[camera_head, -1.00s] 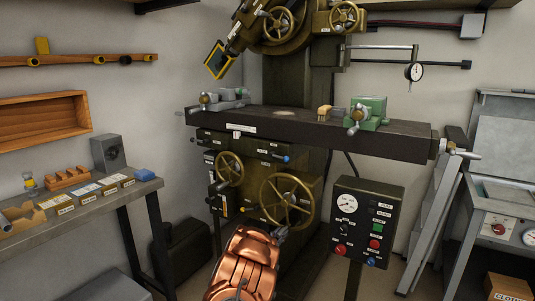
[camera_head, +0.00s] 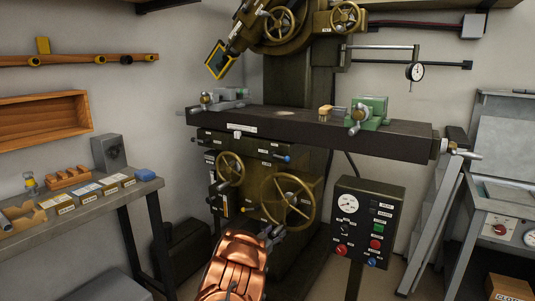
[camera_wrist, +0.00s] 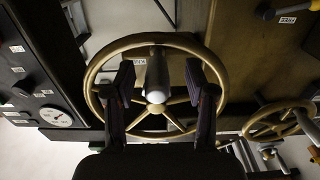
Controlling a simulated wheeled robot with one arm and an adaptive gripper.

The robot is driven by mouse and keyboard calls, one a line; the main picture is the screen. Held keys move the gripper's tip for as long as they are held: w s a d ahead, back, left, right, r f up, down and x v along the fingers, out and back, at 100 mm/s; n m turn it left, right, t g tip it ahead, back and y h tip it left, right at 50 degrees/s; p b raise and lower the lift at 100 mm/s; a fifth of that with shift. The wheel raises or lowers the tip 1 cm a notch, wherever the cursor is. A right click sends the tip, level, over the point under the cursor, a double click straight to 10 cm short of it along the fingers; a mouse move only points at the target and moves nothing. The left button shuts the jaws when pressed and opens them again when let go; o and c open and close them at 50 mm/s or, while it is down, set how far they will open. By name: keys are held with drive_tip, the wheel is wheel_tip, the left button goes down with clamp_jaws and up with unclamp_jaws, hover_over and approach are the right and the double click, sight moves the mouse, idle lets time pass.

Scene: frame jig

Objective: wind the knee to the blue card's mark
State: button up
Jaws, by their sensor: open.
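The large brass handwheel (camera_head: 315,203) sits on the front of the dark machine's knee (camera_head: 252,190). In the wrist view the wheel (camera_wrist: 91,85) fills the middle, with its grey handle (camera_wrist: 157,72) pointing toward the camera. My gripper (camera_wrist: 159,88) is open, one finger on each side of the handle, with gaps showing on both sides. In the head view my gripper (camera_head: 268,234) is at the wheel's lower left. A narrow upright strip (camera_head: 224,205) is on the knee's left. Cards (camera_head: 85,190) lie on the left bench; their writing is too small to read.
A smaller brass handwheel (camera_head: 231,168) is to the upper left of the large one. A control box (camera_head: 367,220) on a post stands close on the right. The long machine table (camera_head: 300,128) overhangs above. The left bench (camera_head: 95,215) has open floor in front.

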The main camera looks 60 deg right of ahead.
drive_tip(key=shift+s, duration=0.1)
idle(0.3)
drive_tip(key=shift+s+a+p, duration=0.15)
drive_tip(key=shift+a+p, duration=0.55)
drive_tip(key=shift+a, duration=3)
